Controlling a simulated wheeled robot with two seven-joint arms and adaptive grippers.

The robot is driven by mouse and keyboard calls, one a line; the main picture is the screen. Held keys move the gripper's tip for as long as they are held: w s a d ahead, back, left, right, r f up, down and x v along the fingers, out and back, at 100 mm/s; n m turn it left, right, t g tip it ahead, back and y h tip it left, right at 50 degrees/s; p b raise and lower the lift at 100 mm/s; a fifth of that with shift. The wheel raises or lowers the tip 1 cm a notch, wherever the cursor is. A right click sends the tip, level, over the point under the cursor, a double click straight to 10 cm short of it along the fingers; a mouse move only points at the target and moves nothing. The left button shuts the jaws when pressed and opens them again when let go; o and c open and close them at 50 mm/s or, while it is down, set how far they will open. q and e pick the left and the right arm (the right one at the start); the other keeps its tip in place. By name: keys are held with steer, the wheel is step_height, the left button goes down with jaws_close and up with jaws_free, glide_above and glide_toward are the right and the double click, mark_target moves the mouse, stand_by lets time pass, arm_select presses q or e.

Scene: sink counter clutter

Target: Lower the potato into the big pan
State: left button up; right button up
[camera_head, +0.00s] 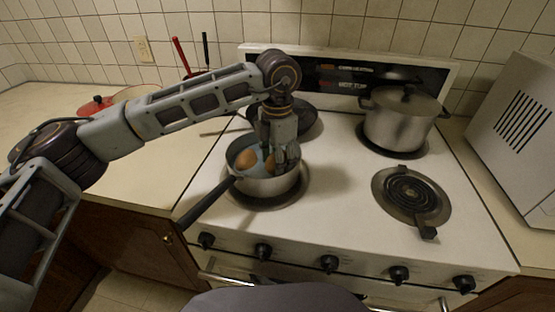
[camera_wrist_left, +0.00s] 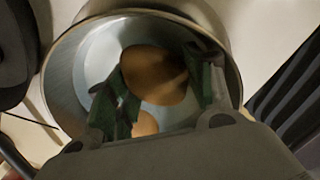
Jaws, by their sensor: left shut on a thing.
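A steel pan (camera_head: 268,186) with a long dark handle and pale blue inside stands on the front left burner. My left gripper (camera_head: 279,163) points down into its opening. In the left wrist view the green fingers (camera_wrist_left: 160,90) are shut on a brown potato (camera_wrist_left: 155,74), inside the outline of the pan's rim (camera_wrist_left: 62,75). A second brown, rounded thing (camera_wrist_left: 146,124) shows partly between the fingers, lower in the picture. In the head view a brown thing (camera_head: 246,159) shows left of the fingers. Whether the held potato touches the pan's bottom is unclear. My right gripper is out of view.
A dark frying pan (camera_head: 308,119) sits on the burner behind. A lidded steel pot (camera_head: 399,126) stands at the back right. The front right coil burner (camera_head: 408,193) holds no pot. A white microwave (camera_head: 512,128) stands at the right; a red-lidded pot (camera_head: 95,104) is at the left.

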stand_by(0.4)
arm_select(q)
steer(key=o, duration=1.2)
steer(key=shift+r, duration=0.15)
steer(key=shift+r, duration=5.85)
steer(key=shift+r, duration=0.1)
steer(key=shift+r+p, duration=4.4)
steer(key=shift+p, duration=0.15)
steer(key=shift+r+p, duration=0.5)
steer(key=shift+s+f, duration=0.1)
